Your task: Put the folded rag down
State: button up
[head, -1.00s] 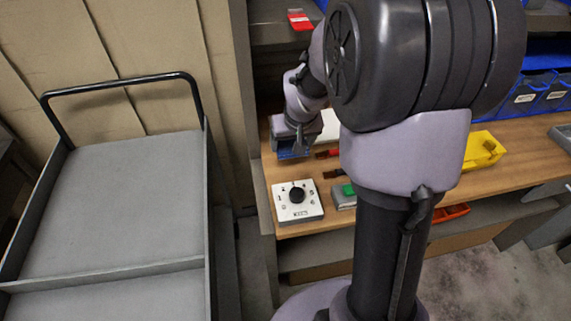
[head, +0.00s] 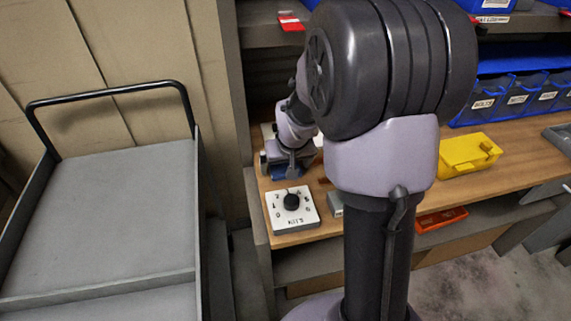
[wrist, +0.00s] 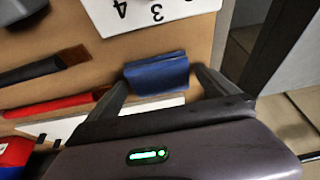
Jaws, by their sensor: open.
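The folded rag (wrist: 157,75) is a small blue rectangular bundle. In the wrist view it lies between the two spread fingertips of my gripper (wrist: 160,79), over the wooden bench top. A narrow gap shows beside its right end; its left end is close to the left finger. In the head view a bit of the blue rag (head: 283,172) shows under my gripper (head: 288,166), near the bench's left end. My gripper is open. Whether the rag lies fully flat on the bench cannot be seen.
A white box with a black dial (head: 291,209) sits close in front. A red-handled tool (wrist: 50,105) and a black-handled brush (wrist: 45,66) lie beside the rag. A yellow bin (head: 468,154) stands farther right. A grey cart (head: 110,215) stands left of the bench.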

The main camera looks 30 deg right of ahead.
jog(key=shift+r+p, duration=0.3)
jog(key=a+p+v, duration=0.2)
jog(key=v, duration=0.7)
jog(key=s+a+f+p+v, duration=0.1)
jog(key=a+p+v, duration=0.15)
jog(key=v, duration=0.55)
jog(key=s+a+r+y, duration=0.1)
jog(key=s+a+r, duration=0.2)
jog(key=s+a, duration=0.3)
jog(key=s+a+r+m+t+y, duration=0.1)
jog(key=s+a+r+y, duration=0.1)
jog(key=s+a, duration=0.3)
jog(key=s+r, duration=0.1)
jog(key=s, duration=0.3)
jog(key=shift+s+a, duration=0.35)
jog(key=shift+a, duration=0.05)
jog(key=shift+r, duration=0.1)
